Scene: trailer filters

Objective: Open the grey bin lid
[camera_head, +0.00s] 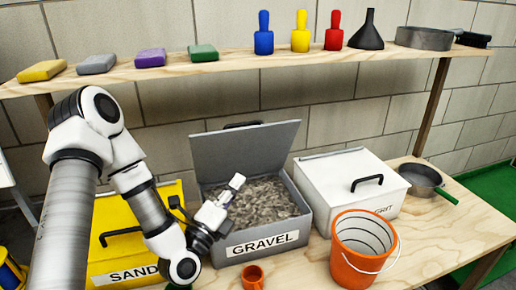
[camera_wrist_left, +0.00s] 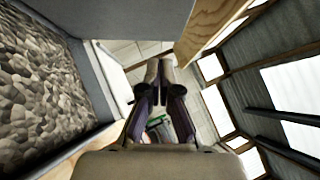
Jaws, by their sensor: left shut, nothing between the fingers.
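The grey bin (camera_head: 262,247), labelled GRAVEL, stands on the lower wooden shelf and is full of grey gravel (camera_head: 262,200). Its grey lid (camera_head: 243,150) stands raised at the back, leaning slightly, with a dark handle (camera_head: 243,125) at its top edge. The bin is open. My left gripper (camera_head: 236,182) is shut and empty, above the front left part of the bin, in front of the lid and apart from it. In the left wrist view, the shut fingers (camera_wrist_left: 160,72) point away from the gravel (camera_wrist_left: 38,85) at the left. My right gripper is out of view.
A yellow SAND bin (camera_head: 125,268) stands left and a white GRIT bin (camera_head: 350,185) right, both closed. An orange bucket (camera_head: 362,260) and a small orange cup (camera_head: 253,277) stand in front. The upper shelf (camera_head: 225,70) holds sponges, bottles and a funnel.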

